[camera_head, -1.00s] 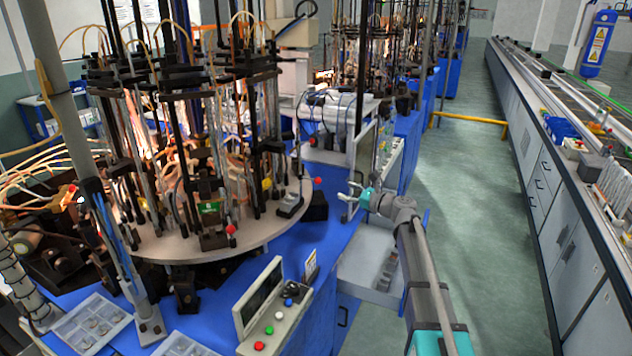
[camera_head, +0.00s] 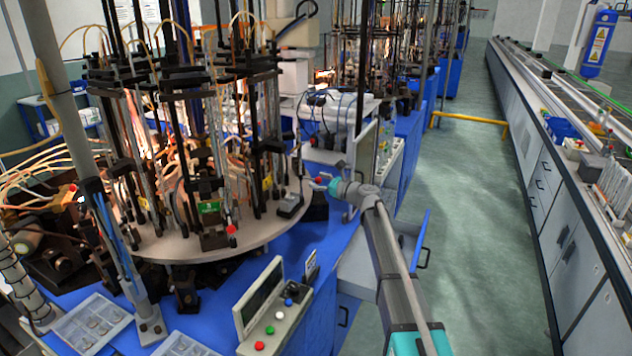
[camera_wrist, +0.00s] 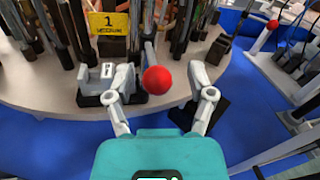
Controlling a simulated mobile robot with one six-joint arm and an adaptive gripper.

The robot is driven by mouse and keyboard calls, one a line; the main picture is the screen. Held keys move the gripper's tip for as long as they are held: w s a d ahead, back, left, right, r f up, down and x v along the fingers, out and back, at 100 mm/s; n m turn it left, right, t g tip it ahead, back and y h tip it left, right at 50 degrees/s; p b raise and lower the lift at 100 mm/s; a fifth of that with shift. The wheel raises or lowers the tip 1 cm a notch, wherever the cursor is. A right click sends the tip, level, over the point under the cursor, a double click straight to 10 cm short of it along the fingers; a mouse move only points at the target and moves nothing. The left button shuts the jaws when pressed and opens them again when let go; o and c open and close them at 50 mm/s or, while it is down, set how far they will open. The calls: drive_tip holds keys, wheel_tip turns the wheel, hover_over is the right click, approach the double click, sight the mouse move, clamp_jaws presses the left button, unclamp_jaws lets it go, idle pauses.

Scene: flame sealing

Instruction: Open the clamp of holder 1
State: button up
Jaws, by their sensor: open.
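Holder 1 carries a yellow label with a 1 (camera_wrist: 109,24) and stands at the turntable's edge in the wrist view. Its clamp has a lever ending in a red ball knob (camera_wrist: 157,80), beside a grey block (camera_wrist: 104,78). The knob also shows in the head view (camera_head: 318,180), just left of my gripper (camera_head: 338,188). In the wrist view my gripper (camera_wrist: 161,73) is open, one finger on each side of the knob, with visible gaps. I cannot tell whether the fingers are level with the knob, nor the clamp's state.
The round turntable (camera_head: 215,247) is crowded with upright rods and hoses. Another red knob (camera_wrist: 272,24) stands to the right in the wrist view. A control box with buttons (camera_head: 275,325) sits at the blue table's front.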

clamp_jaws()
drive_tip(key=shift+a, duration=0.2)
drive_tip(key=shift+d, duration=0.1)
drive_tip(key=shift+a, duration=0.25)
drive_tip(key=shift+n+g, duration=0.3)
drive_tip(key=shift+g, duration=0.1)
